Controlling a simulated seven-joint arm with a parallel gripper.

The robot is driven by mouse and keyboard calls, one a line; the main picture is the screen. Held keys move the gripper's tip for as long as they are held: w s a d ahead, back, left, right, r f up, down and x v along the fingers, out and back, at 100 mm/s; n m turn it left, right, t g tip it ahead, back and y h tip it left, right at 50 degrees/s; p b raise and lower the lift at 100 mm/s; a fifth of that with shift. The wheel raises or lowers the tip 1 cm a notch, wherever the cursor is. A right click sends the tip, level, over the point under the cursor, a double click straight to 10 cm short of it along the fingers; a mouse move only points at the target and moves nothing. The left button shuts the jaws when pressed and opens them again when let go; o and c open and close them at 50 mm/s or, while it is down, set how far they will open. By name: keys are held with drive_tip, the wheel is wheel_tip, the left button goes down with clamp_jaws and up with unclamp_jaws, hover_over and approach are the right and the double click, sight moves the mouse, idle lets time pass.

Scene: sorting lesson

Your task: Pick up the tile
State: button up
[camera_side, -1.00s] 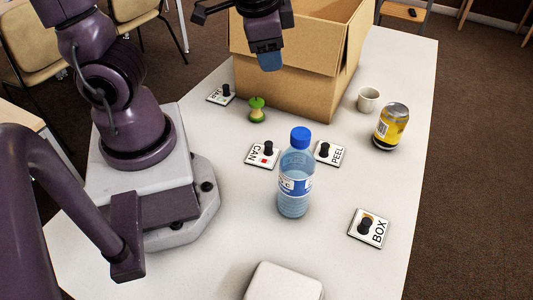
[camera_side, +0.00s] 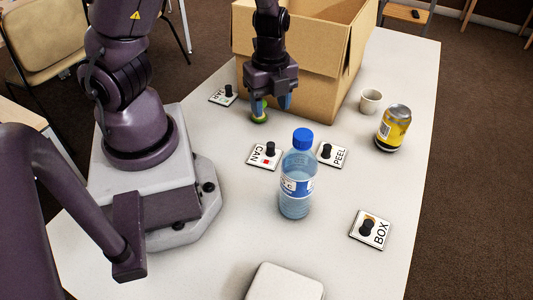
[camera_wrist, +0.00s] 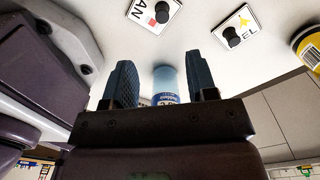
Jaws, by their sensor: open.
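Several white tiles with black knobs lie on the table. The CAN tile (camera_side: 257,161) and the PEEL tile (camera_side: 339,154) are in the middle, the BOX tile (camera_side: 381,233) is at the front right, and a fourth tile (camera_side: 217,99), its word hard to read, lies near the carton. My gripper (camera_side: 271,107) is open, fingers down, in front of the carton and beyond the CAN tile. No tile is between its fingers. In the wrist view, the CAN tile (camera_wrist: 145,10) and the PEEL tile (camera_wrist: 245,14) show beyond the fingers (camera_wrist: 162,85).
A green apple core (camera_side: 260,117) is partly hidden by my gripper's finger. A water bottle (camera_side: 297,185) stands close to the CAN and PEEL tiles. The carton (camera_side: 305,95), a cup (camera_side: 370,103) and a yellow can (camera_side: 393,129) stand farther back. A white block (camera_side: 283,283) is at the front.

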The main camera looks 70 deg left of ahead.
sight(271, 144)
drive_tip(key=shift+w+f, duration=0.15)
drive_tip(key=shift+f, duration=6.2)
clamp_jaws()
